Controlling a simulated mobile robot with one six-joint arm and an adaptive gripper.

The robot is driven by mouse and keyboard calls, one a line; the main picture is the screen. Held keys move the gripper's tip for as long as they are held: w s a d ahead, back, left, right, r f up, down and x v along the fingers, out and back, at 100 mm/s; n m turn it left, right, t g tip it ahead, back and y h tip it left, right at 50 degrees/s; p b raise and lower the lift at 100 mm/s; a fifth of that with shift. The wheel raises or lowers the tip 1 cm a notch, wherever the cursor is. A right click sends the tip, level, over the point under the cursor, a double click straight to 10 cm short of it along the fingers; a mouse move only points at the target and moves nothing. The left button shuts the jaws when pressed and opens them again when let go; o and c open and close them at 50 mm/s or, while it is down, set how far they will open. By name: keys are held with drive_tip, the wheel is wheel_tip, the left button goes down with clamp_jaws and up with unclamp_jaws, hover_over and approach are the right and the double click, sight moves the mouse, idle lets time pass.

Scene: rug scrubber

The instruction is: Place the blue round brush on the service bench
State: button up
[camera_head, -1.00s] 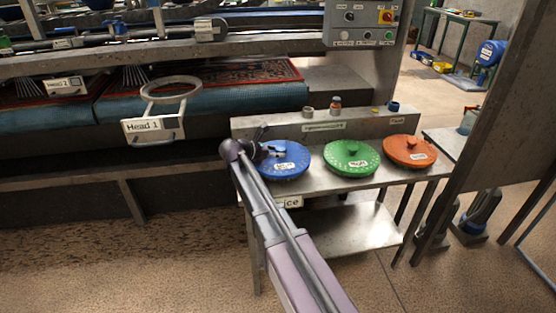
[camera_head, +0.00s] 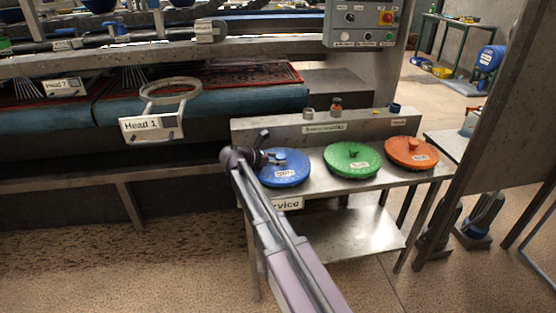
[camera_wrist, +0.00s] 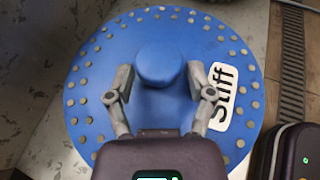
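The blue round brush (camera_head: 285,178) lies level at the left end of the service bench (camera_head: 321,182), labelled side up; from the head view it appears to be down on the bench top. In the wrist view its blue disc (camera_wrist: 97,110) shows a "Stiff" label, a ring of studs and a raised central hub. My gripper (camera_wrist: 160,72) is above it, with one finger on each side of the hub, close against it. In the head view my gripper (camera_head: 270,158) is partly hidden by my wrist.
A green round brush (camera_head: 352,170) and an orange round brush (camera_head: 408,160) lie to the right on the same bench. Small jars (camera_head: 335,106) stand on the back ledge. The Head 1 holder ring (camera_head: 170,90) hangs at the left over the rug.

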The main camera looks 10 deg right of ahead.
drive_tip(key=shift+o, duration=0.3)
drive_tip(key=shift+r, duration=0.15)
drive_tip(key=shift+a+r, duration=0.1)
drive_tip(key=shift+a, duration=0.1)
drive_tip(key=p+v, duration=0.4)
drive_tip(key=v, duration=0.7)
drive_tip(key=shift+s+a+p, duration=0.2)
drive_tip(key=shift+p, duration=0.2)
